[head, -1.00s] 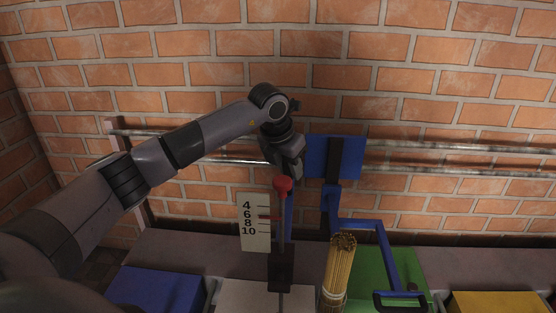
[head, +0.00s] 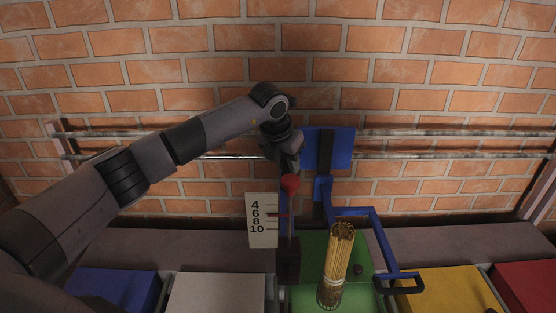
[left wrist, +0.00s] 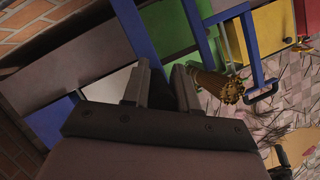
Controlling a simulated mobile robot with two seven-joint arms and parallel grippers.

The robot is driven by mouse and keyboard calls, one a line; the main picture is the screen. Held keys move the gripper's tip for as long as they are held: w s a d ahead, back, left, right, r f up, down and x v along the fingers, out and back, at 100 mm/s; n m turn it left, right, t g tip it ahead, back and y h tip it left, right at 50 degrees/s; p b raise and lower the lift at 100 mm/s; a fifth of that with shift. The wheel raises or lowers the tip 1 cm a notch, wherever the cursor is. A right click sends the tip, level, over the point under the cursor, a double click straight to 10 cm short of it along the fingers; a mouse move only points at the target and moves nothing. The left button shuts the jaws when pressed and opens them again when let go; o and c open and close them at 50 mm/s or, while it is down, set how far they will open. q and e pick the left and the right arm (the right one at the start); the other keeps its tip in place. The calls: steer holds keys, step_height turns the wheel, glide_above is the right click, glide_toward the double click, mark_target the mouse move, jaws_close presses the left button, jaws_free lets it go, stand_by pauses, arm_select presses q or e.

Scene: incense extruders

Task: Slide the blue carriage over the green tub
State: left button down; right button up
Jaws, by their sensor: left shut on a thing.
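The blue carriage (head: 343,150) hangs on two horizontal rails, with a blue bent arm (head: 379,240) and a numbered scale plate (head: 262,222). My right gripper is out of view.
A white tub (head: 215,292) and a blue tub (head: 112,287) stand left of the green one. A yellow tub (head: 450,290) and a red tub (head: 530,285) stand right. The rails (head: 460,154) are clear to the right, ending at a post.

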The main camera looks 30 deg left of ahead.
arm_select(q)
steer(key=w+d, duration=0.1)
steer(key=d, duration=0.2)
steer(key=shift+w, duration=0.4)
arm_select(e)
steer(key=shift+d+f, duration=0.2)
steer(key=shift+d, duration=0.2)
arm_select(q)
steer(key=shift+r, duration=0.1)
steer(key=c, duration=1)
jaws_free()
steer(key=shift+o, duration=0.2)
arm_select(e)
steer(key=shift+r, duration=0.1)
arm_select(q)
steer(key=p+v, duration=0.1)
steer(key=v, duration=0.6)
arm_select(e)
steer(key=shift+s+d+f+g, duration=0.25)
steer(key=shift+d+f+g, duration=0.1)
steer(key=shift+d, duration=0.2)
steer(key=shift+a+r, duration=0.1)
